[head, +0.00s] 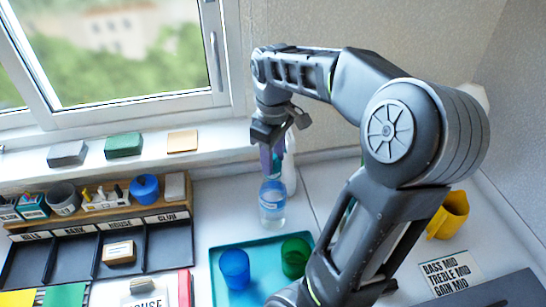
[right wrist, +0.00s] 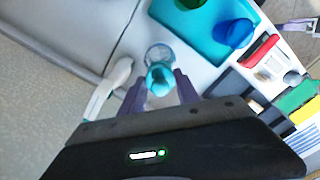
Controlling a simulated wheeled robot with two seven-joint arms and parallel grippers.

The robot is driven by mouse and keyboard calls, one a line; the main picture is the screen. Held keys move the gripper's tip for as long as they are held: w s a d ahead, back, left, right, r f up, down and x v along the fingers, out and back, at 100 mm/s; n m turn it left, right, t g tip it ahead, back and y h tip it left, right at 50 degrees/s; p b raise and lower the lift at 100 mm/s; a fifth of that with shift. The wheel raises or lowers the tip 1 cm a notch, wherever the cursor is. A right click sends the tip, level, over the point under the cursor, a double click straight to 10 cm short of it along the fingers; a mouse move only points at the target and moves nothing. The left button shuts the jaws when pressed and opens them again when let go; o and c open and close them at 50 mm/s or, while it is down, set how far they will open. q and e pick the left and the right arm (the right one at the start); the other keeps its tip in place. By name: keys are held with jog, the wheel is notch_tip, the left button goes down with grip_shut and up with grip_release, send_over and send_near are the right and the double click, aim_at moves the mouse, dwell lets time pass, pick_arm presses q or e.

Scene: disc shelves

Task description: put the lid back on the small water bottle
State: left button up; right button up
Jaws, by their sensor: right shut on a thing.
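The small water bottle (head: 272,208) is clear with a light blue tint and stands upright on the white counter, behind the teal tray. My right gripper (head: 271,168) points down directly above it, its purple fingers shut on a teal lid (right wrist: 160,76). In the right wrist view the lid sits between the fingertips (right wrist: 159,84), with the bottle's clear round outline (right wrist: 158,53) just beyond it. I cannot tell whether lid and bottle neck touch. What looks like my left gripper (right wrist: 298,26) shows only partly at the right wrist view's upper right corner; its opening is unclear.
A white bottle (head: 290,170) stands close behind the water bottle. The teal tray (head: 220,291) in front holds a blue cup (head: 234,268) and a green cup (head: 295,256). A labelled black organiser (head: 75,258) is at left, a yellow mug (head: 449,216) at right.

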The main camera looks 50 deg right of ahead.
dwell(0.7)
jog(key=o, duration=1.9)
jog(key=shift+c, duration=0.2)
jog(key=shift+r, duration=0.1)
jog(key=shift+r+p, duration=2.95)
jog(key=shift+r, duration=0.45)
grip_shut()
jog(key=shift+f, duration=0.3)
